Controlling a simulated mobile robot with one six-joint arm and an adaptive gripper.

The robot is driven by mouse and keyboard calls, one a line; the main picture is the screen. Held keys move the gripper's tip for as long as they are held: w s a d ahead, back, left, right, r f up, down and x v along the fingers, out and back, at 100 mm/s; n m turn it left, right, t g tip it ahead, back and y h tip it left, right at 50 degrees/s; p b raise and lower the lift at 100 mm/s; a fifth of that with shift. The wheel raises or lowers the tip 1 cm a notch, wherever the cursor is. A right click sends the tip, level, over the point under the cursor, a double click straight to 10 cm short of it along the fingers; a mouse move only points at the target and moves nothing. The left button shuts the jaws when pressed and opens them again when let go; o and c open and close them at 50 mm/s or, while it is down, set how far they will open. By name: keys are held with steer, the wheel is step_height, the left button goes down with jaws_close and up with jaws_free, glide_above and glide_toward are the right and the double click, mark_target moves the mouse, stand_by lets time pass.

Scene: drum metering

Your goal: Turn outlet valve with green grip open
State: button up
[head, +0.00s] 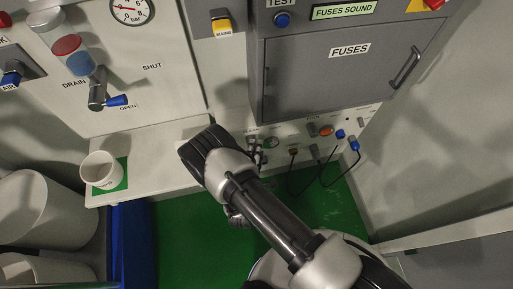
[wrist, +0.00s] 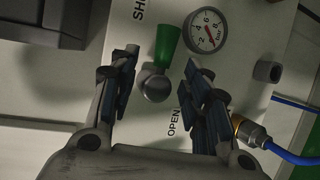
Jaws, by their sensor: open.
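The outlet valve's green grip (wrist: 167,44) shows in the wrist view, joined to a round metal hub (wrist: 156,87) on a pale panel. The grip points up in the picture, on the side of the partly cut-off SHUT label (wrist: 139,9). The OPEN label (wrist: 173,123) is below the hub. My gripper (wrist: 159,64) is open, one finger on each side of the grip and hub, with gaps visible. Whether the fingers reach the grip's depth is unclear. In the head view my arm hides this valve.
A pressure gauge (wrist: 206,31) and a brass fitting with a blue hose (wrist: 250,131) are right of the valve. In the head view, a blue-gripped drain valve (head: 115,101), a white mug (head: 101,171) and a grey fuse box (head: 335,75) surround my arm.

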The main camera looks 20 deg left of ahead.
steer(key=shift+x, duration=1)
steer(key=shift+f, duration=0.1)
steer(key=c, duration=0.9)
steer(key=shift+o, duration=0.2)
